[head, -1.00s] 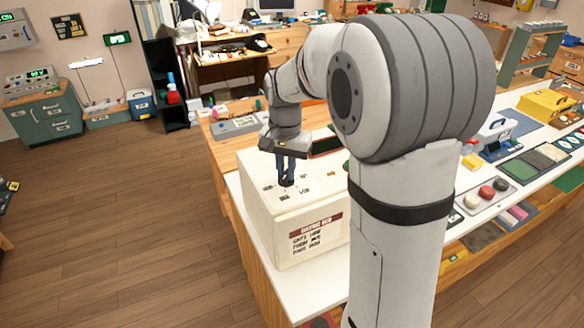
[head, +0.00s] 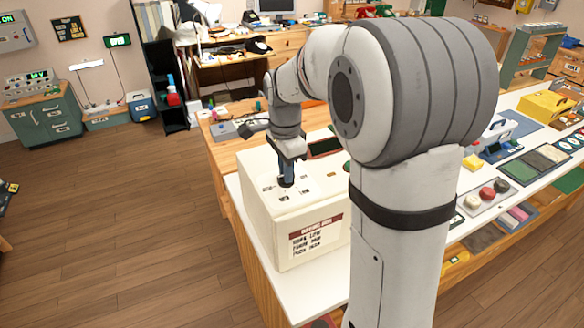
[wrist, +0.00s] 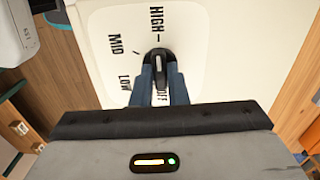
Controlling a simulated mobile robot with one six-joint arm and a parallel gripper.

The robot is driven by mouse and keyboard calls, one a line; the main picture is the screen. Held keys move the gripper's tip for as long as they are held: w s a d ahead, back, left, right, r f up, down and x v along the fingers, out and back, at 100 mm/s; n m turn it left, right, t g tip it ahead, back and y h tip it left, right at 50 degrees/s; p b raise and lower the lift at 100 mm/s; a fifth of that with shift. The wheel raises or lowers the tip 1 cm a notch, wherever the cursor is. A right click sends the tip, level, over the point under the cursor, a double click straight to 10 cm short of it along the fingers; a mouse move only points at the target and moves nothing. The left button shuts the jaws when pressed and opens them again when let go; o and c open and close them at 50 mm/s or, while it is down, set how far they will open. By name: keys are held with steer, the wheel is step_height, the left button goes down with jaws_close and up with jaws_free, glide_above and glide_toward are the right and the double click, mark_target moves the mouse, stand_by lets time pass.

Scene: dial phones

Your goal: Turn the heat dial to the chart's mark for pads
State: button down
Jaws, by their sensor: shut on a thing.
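The heat dial is a dark knob (wrist: 158,58) on the white top of a cream box (head: 262,215). Around it in the wrist view are HIGH, MID, LOW and OFF labels. My gripper (wrist: 160,75) points down, its blue fingers shut on the knob from both sides; it also shows in the head view (head: 286,183). The knob's long axis lies along the line between HIGH and OFF, its far end near the HIGH tick. The fingers partly hide OFF. The chart (head: 318,236) on the box front has a red header and three small lines, too blurred to read surely.
The box stands on a white-topped bench (head: 263,278). A grey tray of small parts (head: 233,128) lies behind it. Red, white and dark round pieces (head: 487,193) lie on a tray at the right. My arm hides part of the bench.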

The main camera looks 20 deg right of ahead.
steer(key=shift+w+r+m, duration=0.15)
steer(key=shift+w+m, duration=0.05)
steer(key=shift+m, duration=0.1)
steer(key=c, duration=1.4)
jaws_free()
steer(key=shift+c, duration=0.2)
step_height(320, 180, up, 7)
steer(key=shift+r, duration=0.25)
